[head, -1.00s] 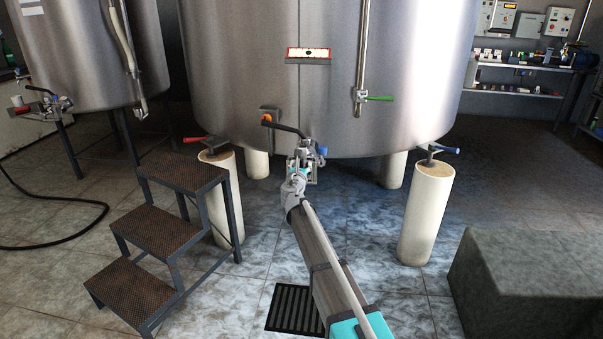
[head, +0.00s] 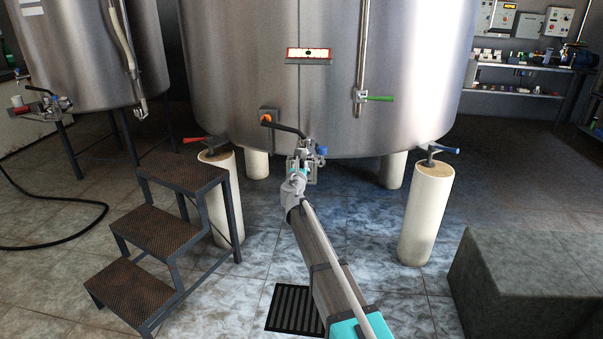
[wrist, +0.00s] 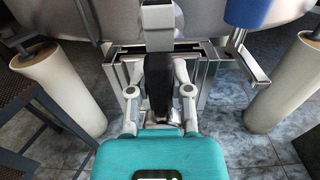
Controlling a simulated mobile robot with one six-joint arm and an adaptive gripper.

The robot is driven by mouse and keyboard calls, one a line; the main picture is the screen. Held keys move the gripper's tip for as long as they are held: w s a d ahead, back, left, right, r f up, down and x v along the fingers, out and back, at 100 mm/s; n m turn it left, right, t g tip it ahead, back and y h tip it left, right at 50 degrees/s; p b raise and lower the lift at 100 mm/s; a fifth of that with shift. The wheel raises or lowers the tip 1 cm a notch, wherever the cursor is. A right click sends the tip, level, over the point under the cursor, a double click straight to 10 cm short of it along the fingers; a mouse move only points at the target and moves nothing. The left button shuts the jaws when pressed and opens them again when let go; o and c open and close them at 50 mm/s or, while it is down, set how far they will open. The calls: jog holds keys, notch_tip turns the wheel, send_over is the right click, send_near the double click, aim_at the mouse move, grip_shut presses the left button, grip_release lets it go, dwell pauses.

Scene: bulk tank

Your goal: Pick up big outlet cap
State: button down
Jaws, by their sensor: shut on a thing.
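My gripper (wrist: 158,88) is in front of the outlet fittings under the big steel tank (head: 330,80). Its fingers are closed around a dark piece (wrist: 158,75) in the middle of the wrist view. I take this piece for the big outlet cap; its shape is partly hidden by the fingers. In the head view my gripper (head: 297,172) covers most of it. A grey metal fitting (wrist: 158,18) stands directly beyond the fingers. The outlet valve's black handle (head: 288,129) is above my gripper.
A blue part (head: 321,150) sits right of the outlet; it also shows in the wrist view (wrist: 247,12). Metal steps (head: 165,235) stand at left. White tank legs (head: 428,215) flank the outlet. A grey block (head: 530,285) is at right. A floor grate (head: 293,308) lies below my arm.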

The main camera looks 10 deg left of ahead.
jog(key=shift+r, duration=0.15)
dwell(0.3)
notch_tip(320, 180, up, 18)
jog(key=p, duration=1.8)
jog(key=shift+f, duration=0.2)
jog(key=shift+r, duration=0.15)
notch_tip(320, 180, up, 39)
jog(key=p, duration=3.9)
jog(key=shift+a, duration=0.1)
